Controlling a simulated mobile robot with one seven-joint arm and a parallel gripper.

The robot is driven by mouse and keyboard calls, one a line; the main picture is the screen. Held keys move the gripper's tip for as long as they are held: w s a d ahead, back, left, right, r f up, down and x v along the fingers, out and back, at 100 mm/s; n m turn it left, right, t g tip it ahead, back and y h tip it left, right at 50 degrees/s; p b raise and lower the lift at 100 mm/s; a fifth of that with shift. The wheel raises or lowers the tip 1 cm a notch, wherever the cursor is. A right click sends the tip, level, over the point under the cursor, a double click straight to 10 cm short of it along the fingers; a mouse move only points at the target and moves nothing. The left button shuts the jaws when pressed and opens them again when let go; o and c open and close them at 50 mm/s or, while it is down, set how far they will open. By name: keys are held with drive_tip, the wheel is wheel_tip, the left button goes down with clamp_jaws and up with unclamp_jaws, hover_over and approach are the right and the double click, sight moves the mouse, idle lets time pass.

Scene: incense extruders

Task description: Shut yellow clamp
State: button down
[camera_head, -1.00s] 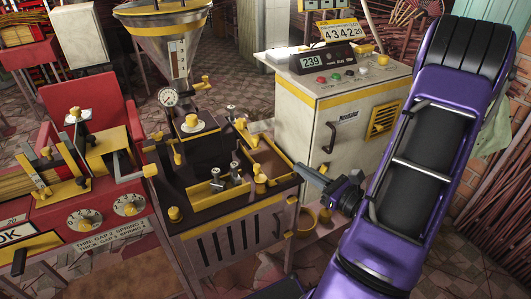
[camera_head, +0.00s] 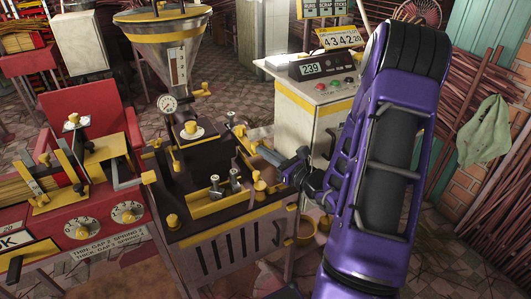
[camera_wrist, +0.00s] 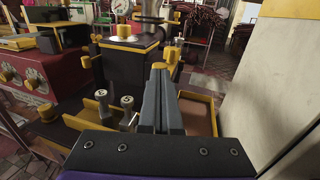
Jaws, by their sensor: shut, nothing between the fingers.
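The dark extruder bench (camera_head: 190,175) carries several yellow fittings, and I cannot tell for certain which one is the yellow clamp. A yellow bar with a knob (camera_head: 239,130) is at its back right corner. A yellow bracket with two metal posts (camera_head: 216,192) stands near the front. My gripper (camera_head: 259,149) is shut and empty over the bench's right side, close to the yellow bar; contact is unclear. In the wrist view, its closed grey fingers (camera_wrist: 160,95) point forward between the posts (camera_wrist: 127,103) and a yellow-rimmed tray (camera_wrist: 212,100).
A funnel hopper (camera_head: 163,35) with a gauge rises behind the bench. A red machine with dials (camera_head: 82,228) stands at left. A cream cabinet with a 239 display (camera_head: 318,69) is at back right, close to my arm. Stick bundles line the right wall.

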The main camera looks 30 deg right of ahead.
drive_tip(key=x, duration=0.2)
drive_tip(key=d+x, duration=0.1)
drive_tip(key=x, duration=0.1)
drive_tip(key=shift+w, duration=0.1)
drive_tip(key=shift+w+r, duration=0.1)
drive_tip(key=shift+r, duration=0.1)
idle(0.3)
